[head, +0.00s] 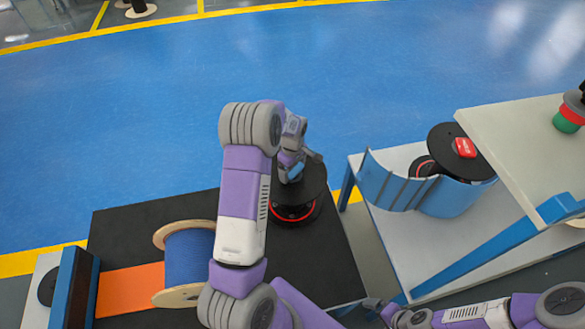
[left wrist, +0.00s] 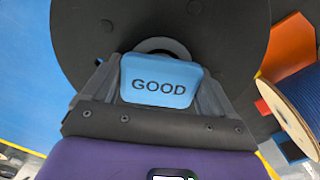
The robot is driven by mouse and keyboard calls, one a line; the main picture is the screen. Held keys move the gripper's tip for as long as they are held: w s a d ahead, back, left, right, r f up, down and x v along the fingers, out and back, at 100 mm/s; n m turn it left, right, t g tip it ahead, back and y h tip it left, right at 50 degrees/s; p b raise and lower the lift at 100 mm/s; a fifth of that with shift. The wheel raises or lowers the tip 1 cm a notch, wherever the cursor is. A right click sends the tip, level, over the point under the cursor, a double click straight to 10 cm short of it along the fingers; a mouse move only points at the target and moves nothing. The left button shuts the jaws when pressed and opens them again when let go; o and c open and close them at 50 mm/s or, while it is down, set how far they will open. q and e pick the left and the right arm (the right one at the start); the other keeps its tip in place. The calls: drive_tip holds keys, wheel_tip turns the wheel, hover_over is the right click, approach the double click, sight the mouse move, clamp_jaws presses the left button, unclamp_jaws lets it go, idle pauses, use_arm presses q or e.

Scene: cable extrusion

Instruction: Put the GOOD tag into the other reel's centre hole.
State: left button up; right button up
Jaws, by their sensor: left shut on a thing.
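My left gripper (head: 292,172) is shut on the blue GOOD tag (left wrist: 160,84), whose lettering faces the left wrist camera. The tag shows as a small blue patch in the head view (head: 296,170). They are over a black reel (head: 312,183) with a red ring on the dark mat. In the left wrist view the reel's black flange (left wrist: 95,35) fills the background. Its grey centre ring (left wrist: 162,44) shows just beyond the tag; the tag hides the hole itself. My right gripper (head: 376,306) is low at the right, small and unclear.
A blue cable spool (head: 187,260) with wooden flanges lies on its side on an orange strip (head: 128,290). Another black reel (head: 443,137) with a red tag (head: 465,148) stands on the white bench (head: 400,240) at right, beside a curved blue guard (head: 390,185).

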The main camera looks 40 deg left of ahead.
use_arm(q)
drive_tip(key=shift+s+d+f+b, duration=0.1)
drive_tip(key=shift+f+b, duration=0.2)
drive_tip(key=shift+f, duration=0.25)
drive_tip(key=o, duration=0.8)
drive_tip(key=shift+s+f, duration=0.1)
drive_tip(key=shift+f, duration=0.05)
drive_tip(key=shift+c, duration=0.2)
drive_tip(key=shift+r+p, duration=0.95)
drive_tip(key=shift+r, duration=0.3)
drive_tip(key=shift+r+p, duration=3.2)
drive_tip(key=shift+r, duration=1.25)
drive_tip(key=shift+f, duration=0.1)
